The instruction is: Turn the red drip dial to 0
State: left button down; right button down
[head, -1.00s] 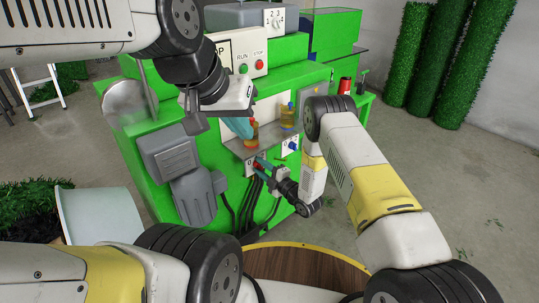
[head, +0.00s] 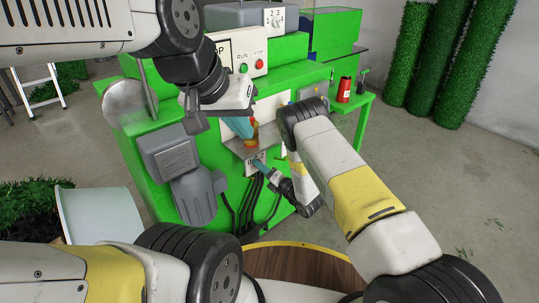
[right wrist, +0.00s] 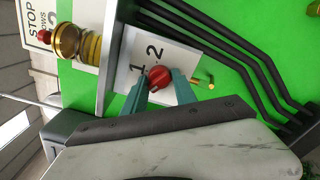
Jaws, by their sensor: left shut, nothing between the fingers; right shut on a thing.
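The red drip dial (right wrist: 159,77) sits on a white plate (right wrist: 176,50) marked with 1 and 2 in the right wrist view. A 0 is not visible there. My right gripper (right wrist: 160,84) has its teal fingers on both sides of the dial and is shut on it. In the head view my right gripper (head: 258,166) reaches the plate below the small shelf. My left gripper (head: 240,127) is shut and empty above that shelf, close beside an amber oiler with a red top (head: 253,134). The oiler also shows in the right wrist view (right wrist: 70,40).
The green machine (head: 150,180) carries RUN and STOP buttons (head: 250,66) and a grey motor (head: 195,190). Black cables (head: 250,205) hang below the plate. A red can (head: 344,90) stands on a green side table. Open floor lies at right.

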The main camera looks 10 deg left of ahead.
jog(key=shift+n, duration=0.3)
dwell(0.4)
jog(key=c, duration=1)
grip_release()
jog(key=shift+c, duration=0.2)
jog(key=v, duration=0.8)
